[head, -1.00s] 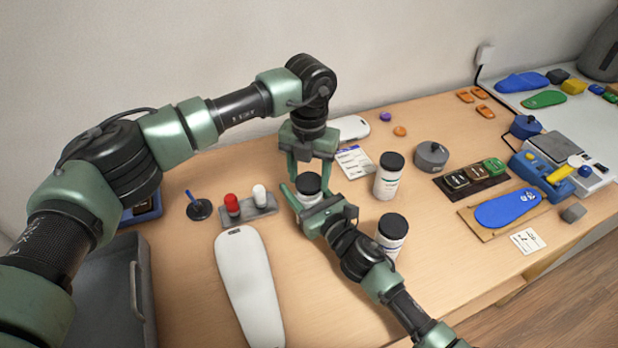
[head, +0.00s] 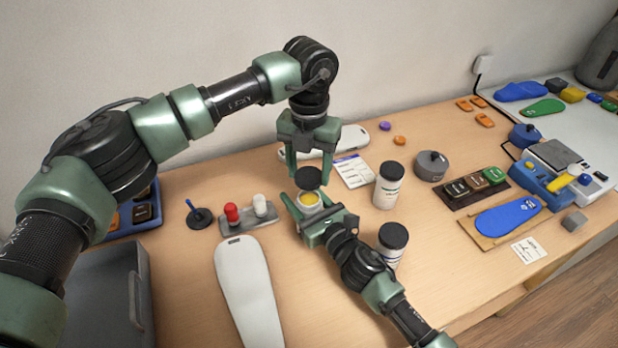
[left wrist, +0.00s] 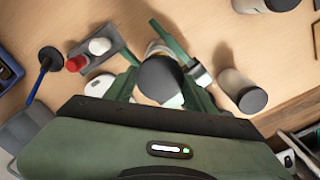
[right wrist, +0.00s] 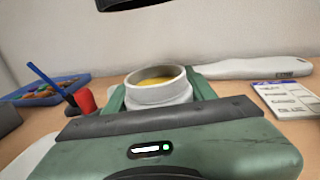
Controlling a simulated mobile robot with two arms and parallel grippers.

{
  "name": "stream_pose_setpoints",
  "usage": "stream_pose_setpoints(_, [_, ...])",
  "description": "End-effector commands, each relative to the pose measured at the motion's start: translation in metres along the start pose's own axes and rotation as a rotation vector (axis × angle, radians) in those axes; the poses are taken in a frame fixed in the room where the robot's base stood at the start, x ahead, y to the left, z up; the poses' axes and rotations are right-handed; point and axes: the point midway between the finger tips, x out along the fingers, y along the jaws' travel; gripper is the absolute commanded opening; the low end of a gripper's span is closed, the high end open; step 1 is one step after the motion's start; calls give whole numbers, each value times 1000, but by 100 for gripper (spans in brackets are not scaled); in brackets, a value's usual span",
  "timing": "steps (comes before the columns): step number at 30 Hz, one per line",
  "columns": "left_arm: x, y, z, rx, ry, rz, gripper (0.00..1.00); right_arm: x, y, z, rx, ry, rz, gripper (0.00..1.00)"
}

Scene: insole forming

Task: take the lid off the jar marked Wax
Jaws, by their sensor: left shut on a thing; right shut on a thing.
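An open white jar (head: 309,200) with yellow contents stands on the table in the head view; no label can be read on it. My right gripper (head: 304,206) is shut around it. In the right wrist view the jar (right wrist: 160,91) sits upright between the fingers, its mouth uncovered. My left gripper (head: 308,172) is shut on the black lid (head: 308,179) and holds it above the jar, clear of the rim. The lid shows dark and round in the left wrist view (left wrist: 160,78). Two other white jars with black lids, one behind (head: 388,190) and one in front (head: 391,243), stand to the right.
A stand with red and white knobs (head: 247,214) and a blue-handled tool (head: 198,214) lie left of the jar. A long white insole form (head: 247,290) lies in front. A label card (head: 354,171) and grey round pot (head: 431,166) are behind.

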Motion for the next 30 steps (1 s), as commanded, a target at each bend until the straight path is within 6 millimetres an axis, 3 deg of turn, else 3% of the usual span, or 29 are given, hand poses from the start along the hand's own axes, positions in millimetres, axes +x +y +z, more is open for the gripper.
stream_pose_setpoints(5, [-1, 0, 0, 0, 1, 0, 5, 0, 0, 0, -1, 0, -1, 0])
stream_pose_setpoints(6, [-1, 0, 0, 0, 1, 0, 5, 0, 0, 0, -1, 0, -1, 57])
stream_pose_setpoints(9, [-1, 0, 0, 0, 1, 0, 5, 0, 0, 0, -1, 0, -1, 80])
stream_pose_setpoints(20, [0, 0, 0, 0, 1, 0, 5, -4, 0, -1, -1, 1, 0, 80])
stream_pose_setpoints(30, [9, 0, 0, 0, 1, 0, 5, -54, 0, -2, -1, 2, 0, 80])
